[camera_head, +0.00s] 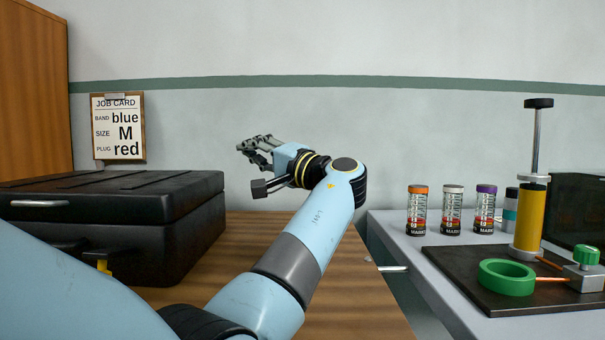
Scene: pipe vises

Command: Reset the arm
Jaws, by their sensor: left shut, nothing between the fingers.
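My left arm comes in from the lower left and reaches up over the wooden table. My left gripper (243,148) is at the end of a light blue wrist, raised above the table and pointing left in front of the wall. Its fingers are shut with nothing held. It touches nothing. My right gripper is not in view.
A black case (110,215) stands closed on the wooden table (360,300) at left. At right, a grey bench (405,250) bears several small bottles and a black board (500,295) with a yellow cylinder and a green ring. A job card (117,127) hangs on the wall.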

